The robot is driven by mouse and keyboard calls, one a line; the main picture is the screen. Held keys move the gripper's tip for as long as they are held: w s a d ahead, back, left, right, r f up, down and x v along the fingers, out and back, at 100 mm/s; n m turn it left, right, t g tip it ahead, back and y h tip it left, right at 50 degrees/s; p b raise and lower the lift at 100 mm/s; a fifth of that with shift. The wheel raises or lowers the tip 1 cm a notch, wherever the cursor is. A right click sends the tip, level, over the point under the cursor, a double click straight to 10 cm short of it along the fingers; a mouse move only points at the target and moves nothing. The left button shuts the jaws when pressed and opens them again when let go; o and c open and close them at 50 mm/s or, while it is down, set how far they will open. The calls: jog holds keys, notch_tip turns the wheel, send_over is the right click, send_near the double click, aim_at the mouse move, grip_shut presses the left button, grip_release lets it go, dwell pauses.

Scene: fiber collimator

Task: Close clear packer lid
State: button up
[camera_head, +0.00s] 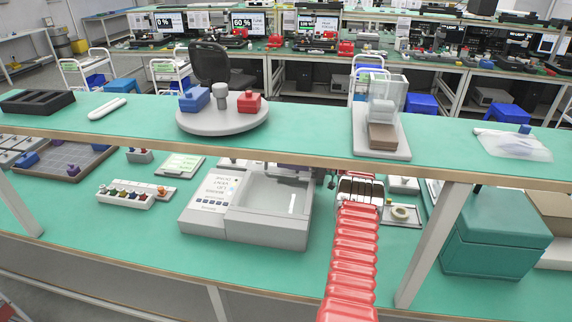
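A device with a clear box (381,112) and a clear panel (394,85) standing up behind it is on the upper shelf, right of centre. It has a white base (398,153) and a brown block (382,137) at its front. The panel looks like a raised lid. A white machine (205,215) with a clear-looking cover (275,192) is on the lower bench; I cannot tell for certain which one is the packer. My red arm reaches up from the bottom, and my gripper (358,186) is right of the white machine, near the shelf edge. Its fingers are not clear.
The upper shelf (310,138) and its support post (432,245) are close to my arm. A teal box (495,232) stands at the right. A round turntable (222,118) holds blue, grey and red parts. A tape roll (400,212) lies on a tray right of my gripper.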

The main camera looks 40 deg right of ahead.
jog(key=shift+s+d, duration=0.45)
jog(key=shift+s, duration=0.1)
jog(key=v, duration=1.2)
jog(key=shift+s, duration=0.2)
jog(key=shift+d, duration=0.15)
